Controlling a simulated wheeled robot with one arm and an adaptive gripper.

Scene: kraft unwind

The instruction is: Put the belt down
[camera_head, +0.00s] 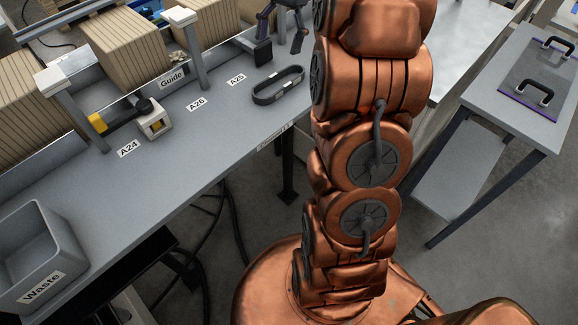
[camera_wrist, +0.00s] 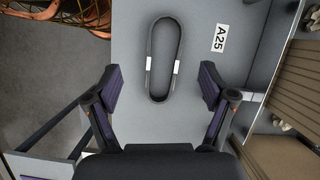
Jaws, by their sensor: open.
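The belt (camera_head: 278,86) is a dark, flat oval loop with light patches. It lies on the grey table (camera_head: 215,135) beside the A25 label (camera_head: 236,80). In the wrist view the belt (camera_wrist: 151,60) lies lengthwise ahead of my gripper, with the A25 label (camera_wrist: 220,38) to its right. My gripper (camera_wrist: 156,92) is open and empty, its two purple-lined fingers spread wide to either side of the belt's near end and apart from it. In the head view my gripper (camera_head: 285,30) shows only partly at the top, above the table beyond the belt.
A grey Waste bin (camera_head: 45,255) stands at the table's left end. A yellow and black tool with a pale block (camera_head: 152,118) lies by the A24 label. Striped brown blocks (camera_head: 122,45) stand behind the guide rail. The front table strip is clear. A side table (camera_head: 500,85) carries a handled panel.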

